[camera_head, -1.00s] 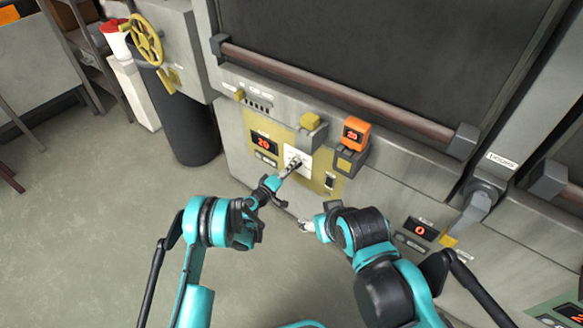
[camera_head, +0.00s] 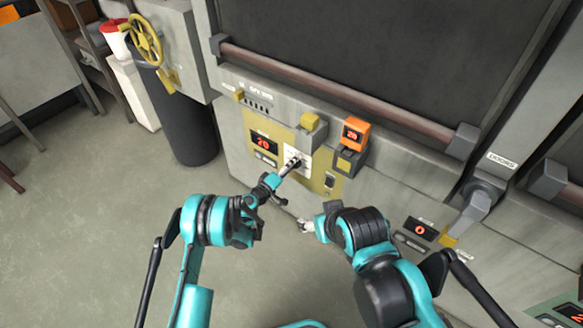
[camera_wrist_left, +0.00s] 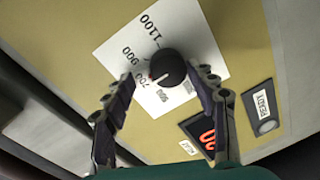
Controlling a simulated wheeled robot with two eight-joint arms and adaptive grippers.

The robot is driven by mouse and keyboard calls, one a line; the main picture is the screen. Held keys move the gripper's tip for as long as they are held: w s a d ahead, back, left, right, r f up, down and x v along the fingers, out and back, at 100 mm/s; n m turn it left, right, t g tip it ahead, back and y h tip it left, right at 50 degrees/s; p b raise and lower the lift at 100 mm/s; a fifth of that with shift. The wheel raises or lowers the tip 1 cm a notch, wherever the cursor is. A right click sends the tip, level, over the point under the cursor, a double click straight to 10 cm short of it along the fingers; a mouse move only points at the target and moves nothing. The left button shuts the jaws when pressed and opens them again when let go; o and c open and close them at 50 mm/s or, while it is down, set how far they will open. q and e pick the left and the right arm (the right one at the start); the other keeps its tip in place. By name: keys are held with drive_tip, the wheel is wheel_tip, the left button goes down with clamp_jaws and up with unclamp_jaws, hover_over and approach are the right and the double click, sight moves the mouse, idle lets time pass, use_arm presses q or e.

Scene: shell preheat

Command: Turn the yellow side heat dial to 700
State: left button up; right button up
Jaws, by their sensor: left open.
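The heat dial (camera_wrist_left: 168,68) is a round black knob on a white scale card (camera_wrist_left: 112,52) marked 700, 900 and 1100. The card sits on the yellow panel (camera_head: 262,125), whose red display (camera_head: 263,142) reads 20. My left gripper (camera_head: 291,165) is open at the dial, and in the left wrist view its fingers (camera_wrist_left: 167,84) stand on either side of the knob. Contact cannot be told. My right gripper (camera_head: 305,226) hangs lower, in front of the cabinet, its jaws too small to read.
An orange display box (camera_head: 355,135) reading 20 and a yellow block (camera_head: 310,121) stick out above the panel. A brown bar (camera_head: 320,88) runs across the oven door above. A ready lamp (camera_wrist_left: 265,126) sits beside the display.

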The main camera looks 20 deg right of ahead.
use_arm(q)
drive_tip(key=shift+s+r, duration=0.1)
drive_tip(key=shift+r, duration=4.35)
drive_tip(key=shift+f, duration=0.1)
